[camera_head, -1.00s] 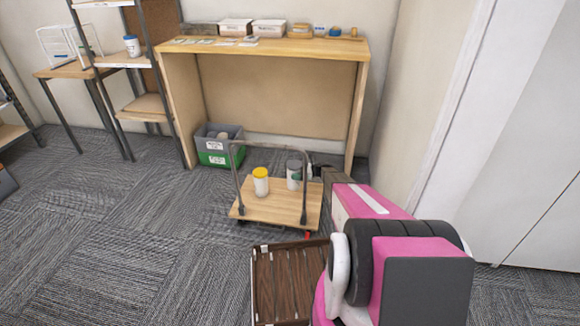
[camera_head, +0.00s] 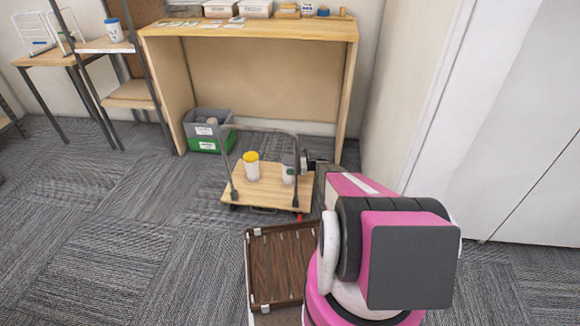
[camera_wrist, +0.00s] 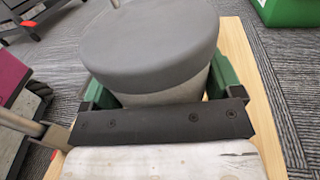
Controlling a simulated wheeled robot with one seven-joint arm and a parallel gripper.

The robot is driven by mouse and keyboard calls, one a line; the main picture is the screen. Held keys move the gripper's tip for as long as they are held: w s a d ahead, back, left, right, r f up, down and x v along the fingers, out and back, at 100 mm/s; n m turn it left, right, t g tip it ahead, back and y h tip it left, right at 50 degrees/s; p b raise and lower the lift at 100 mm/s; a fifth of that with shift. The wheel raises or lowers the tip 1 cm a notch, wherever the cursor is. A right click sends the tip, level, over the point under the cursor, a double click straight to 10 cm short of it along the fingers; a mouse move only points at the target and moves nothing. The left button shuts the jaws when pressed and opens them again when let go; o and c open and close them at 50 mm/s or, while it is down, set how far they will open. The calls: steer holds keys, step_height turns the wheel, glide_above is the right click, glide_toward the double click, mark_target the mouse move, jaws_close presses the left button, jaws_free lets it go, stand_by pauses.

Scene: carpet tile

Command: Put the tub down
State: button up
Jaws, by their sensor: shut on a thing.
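The tub shows in the wrist view with a round grey lid (camera_wrist: 150,45) and a pale side below it. My gripper (camera_wrist: 160,88) is shut on it, with green fingers at its left and right sides. In the head view the tub (camera_head: 288,174) is a pale shape behind the trolley's handle, over the right part of the wooden deck. My gripper (camera_head: 303,166) reaches it from the right. The tub looks upright. I cannot tell whether its base touches the deck.
The trolley's wooden deck (camera_head: 259,197) also carries a white tub with a yellow lid (camera_head: 251,166), left of the held one. The trolley's handle (camera_head: 225,160) arches over the deck. Grey and green crates (camera_head: 208,130) stand behind. A slatted brown tray (camera_head: 274,270) is nearest me.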

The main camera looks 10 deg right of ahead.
steer(key=o, duration=1.7)
steer(key=shift+f, duration=0.1)
steer(key=shift+c, duration=0.2)
steer(key=shift+d, duration=0.15)
steer(key=s+d, duration=0.1)
steer(key=d, duration=1)
steer(key=shift+s+d, duration=0.25)
steer(key=shift+d, duration=0.05)
